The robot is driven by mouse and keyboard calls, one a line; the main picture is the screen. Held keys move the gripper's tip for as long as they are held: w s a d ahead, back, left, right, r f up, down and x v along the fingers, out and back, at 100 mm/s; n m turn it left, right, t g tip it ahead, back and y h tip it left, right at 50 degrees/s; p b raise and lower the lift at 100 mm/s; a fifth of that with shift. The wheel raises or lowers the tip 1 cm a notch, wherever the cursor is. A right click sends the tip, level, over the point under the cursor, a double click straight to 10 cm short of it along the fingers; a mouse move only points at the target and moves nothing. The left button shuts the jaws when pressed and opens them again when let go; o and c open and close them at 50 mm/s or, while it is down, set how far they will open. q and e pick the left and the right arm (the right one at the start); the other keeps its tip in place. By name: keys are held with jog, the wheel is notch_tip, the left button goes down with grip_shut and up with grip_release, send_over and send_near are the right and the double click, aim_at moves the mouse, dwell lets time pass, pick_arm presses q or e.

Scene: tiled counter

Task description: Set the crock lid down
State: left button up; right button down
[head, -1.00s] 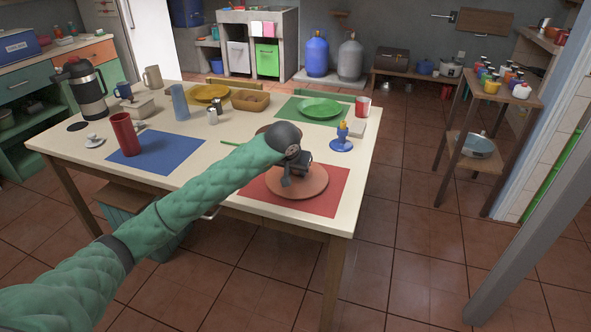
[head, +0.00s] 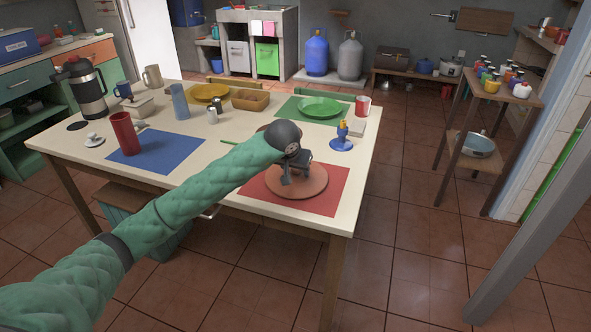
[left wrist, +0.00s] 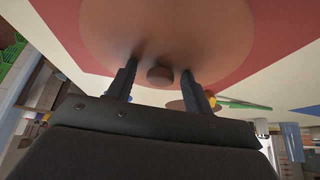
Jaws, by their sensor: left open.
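The crock lid (head: 314,190) is a round, flat, terracotta-brown disc lying on the red placemat (head: 335,200) at the table's near right corner. In the left wrist view the lid (left wrist: 110,30) fills the upper middle, with a small round knob (left wrist: 159,75) on it. My left gripper (head: 290,181) is over the lid. Its two fingers (left wrist: 160,85) stand apart on either side of the knob, with gaps showing. The gripper hides part of the lid in the head view. My right gripper is not in view.
A blue egg cup (head: 341,140) and a green plate (head: 320,107) stand behind the lid. A brown round thing is partly hidden behind my left wrist. A red cup (head: 125,133) stands at the blue placemat (head: 160,153). The table's right edge is close to the lid.

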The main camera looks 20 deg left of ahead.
pick_arm(q)
jog(key=v, duration=1.1)
jog(key=shift+s+r+b, duration=0.15)
jog(key=shift+r+b, duration=0.1)
jog(key=shift+b, duration=0.1)
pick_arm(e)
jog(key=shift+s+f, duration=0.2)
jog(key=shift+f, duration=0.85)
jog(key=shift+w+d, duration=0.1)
